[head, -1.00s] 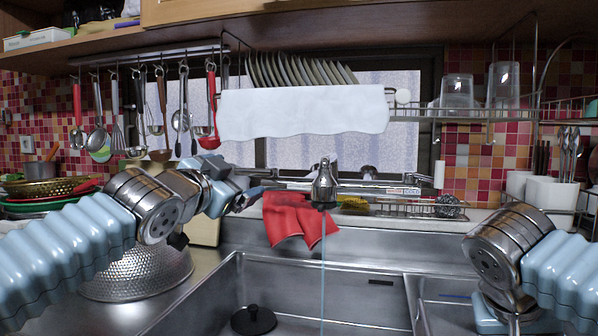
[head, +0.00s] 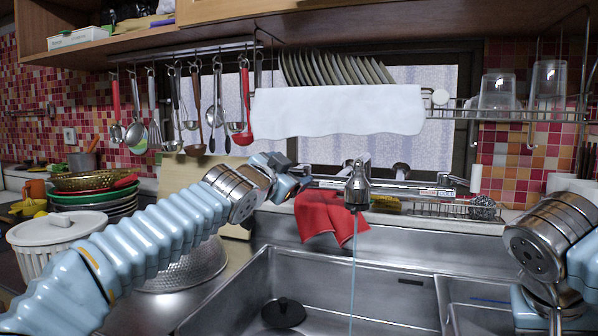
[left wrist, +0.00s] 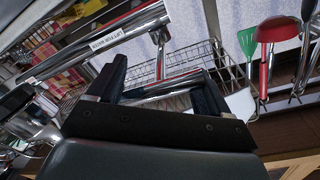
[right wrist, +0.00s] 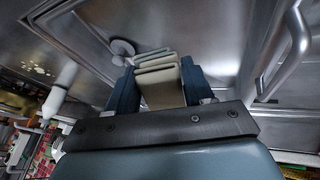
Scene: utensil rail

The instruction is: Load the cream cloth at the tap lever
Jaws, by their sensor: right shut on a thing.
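The cream cloth (right wrist: 160,82) is folded and held between the fingers of my right gripper (right wrist: 158,85), over the metal sink in the right wrist view. That gripper is out of the head view; only my right arm shows at its right edge. The chrome tap (head: 357,187) stands at the back of the sink with a thin stream falling from it.
A red cloth (head: 325,216) hangs over the sink's back edge below my left gripper. A dark stopper (head: 284,312) lies in the sink. Utensils hang from a rail (head: 185,50) at left. A dish rack with a white cloth (head: 340,112) hangs above the tap.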

